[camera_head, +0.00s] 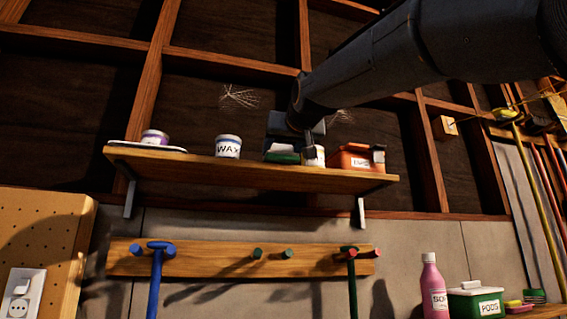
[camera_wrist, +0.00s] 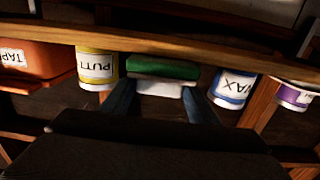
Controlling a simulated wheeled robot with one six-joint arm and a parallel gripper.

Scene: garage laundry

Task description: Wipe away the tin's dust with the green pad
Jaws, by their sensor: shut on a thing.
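My gripper (camera_head: 289,146) is over the wooden wall shelf, and its fingers also show in the wrist view (camera_wrist: 159,92). It is shut on the green pad (camera_head: 283,158), which has a green layer and a white layer (camera_wrist: 163,68). The wrist view is upside down. Three tins stand on the shelf: PUTTY (camera_head: 318,158), yellow in the wrist view (camera_wrist: 97,68), close beside the pad; blue-white WAX (camera_head: 228,147); and a purple one (camera_head: 155,137). My finger partly hides PUTTY in the head view. I cannot make out dust on any tin.
An orange box (camera_head: 356,158) stands right of PUTTY on the shelf (camera_head: 205,170). A flat pale item (camera_head: 148,147) lies at the shelf's left end. Below are a peg rail (camera_head: 220,259), a pink bottle (camera_head: 432,285) and a PODS box (camera_head: 475,301). Shelf between purple tin and WAX is clear.

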